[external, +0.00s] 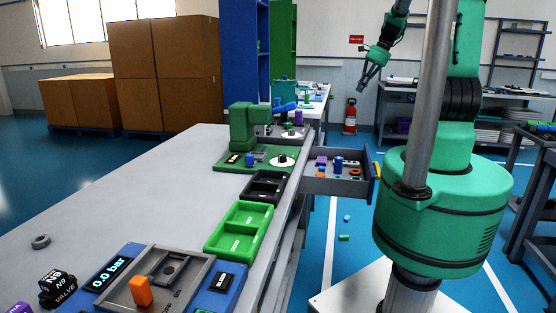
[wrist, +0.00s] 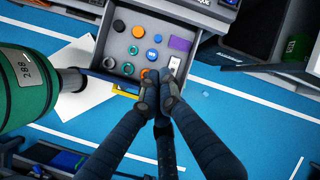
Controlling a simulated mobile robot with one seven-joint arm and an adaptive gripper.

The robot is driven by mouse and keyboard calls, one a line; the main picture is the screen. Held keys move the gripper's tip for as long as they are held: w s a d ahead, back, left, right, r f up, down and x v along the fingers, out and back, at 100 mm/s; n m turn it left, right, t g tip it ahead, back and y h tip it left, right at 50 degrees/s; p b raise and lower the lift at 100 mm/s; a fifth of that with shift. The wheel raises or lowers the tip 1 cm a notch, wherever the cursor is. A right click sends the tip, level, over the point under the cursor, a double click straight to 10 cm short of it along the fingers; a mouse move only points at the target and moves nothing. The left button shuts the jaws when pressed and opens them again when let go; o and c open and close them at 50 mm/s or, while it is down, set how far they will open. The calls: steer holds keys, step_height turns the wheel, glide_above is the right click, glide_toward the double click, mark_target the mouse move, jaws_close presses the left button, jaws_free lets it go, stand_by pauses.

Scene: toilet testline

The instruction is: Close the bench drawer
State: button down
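The bench drawer (external: 335,187) is pulled out from the right side of the long grey bench (external: 130,185). It has grey walls, a blue front (external: 373,187) and a yellow handle (external: 378,169). Small coloured parts lie inside it. In the wrist view the open drawer (wrist: 104,38) is at the top centre, its yellow handle (wrist: 124,92) at its lower edge. My gripper (external: 364,84) is raised well above the floor in the external view. In the wrist view my gripper (wrist: 160,84) has its fingertips together, empty, overlapping the drawer's lower right corner in the picture. The fingers hide part of the drawer front.
The bench top carries a green tray (external: 240,228), a black tray (external: 266,186) and a green machine (external: 243,130). A dark side table (external: 535,160) stands at the right. Small parts (external: 344,238) lie on the blue floor below the drawer, which is otherwise mostly clear.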

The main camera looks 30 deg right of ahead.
steer(key=s+d+f+m+t, duration=0.1)
steer(key=d+f+m, duration=0.3)
steer(key=d+f, duration=0.4)
steer(key=s+d+f+m+t+y+p, duration=0.1)
steer(key=s+d+f+m, duration=0.2)
steer(key=d+f, duration=0.5)
steer(key=s+d+f+m+t+y, duration=0.1)
steer(key=d+f+m, duration=0.4)
steer(key=f, duration=0.8)
steer(key=s+d, duration=0.1)
steer(key=d, duration=0.2)
steer(key=shift+s+d+f+t+p, duration=0.2)
steer(key=shift+s+d+t+p, duration=0.1)
steer(key=shift+t+p, duration=0.1)
steer(key=shift+a+f, duration=0.1)
steer(key=shift+a, duration=0.05)
steer(key=r+b+x, duration=0.1)
steer(key=x, duration=0.5)
steer(key=w+a+r+b+x, duration=0.1)
steer(key=x, duration=0.5)
steer(key=shift+w+a+f+b, duration=0.15)
steer(key=shift+w+a+b, duration=0.2)
steer(key=shift+w+a, duration=0.1)
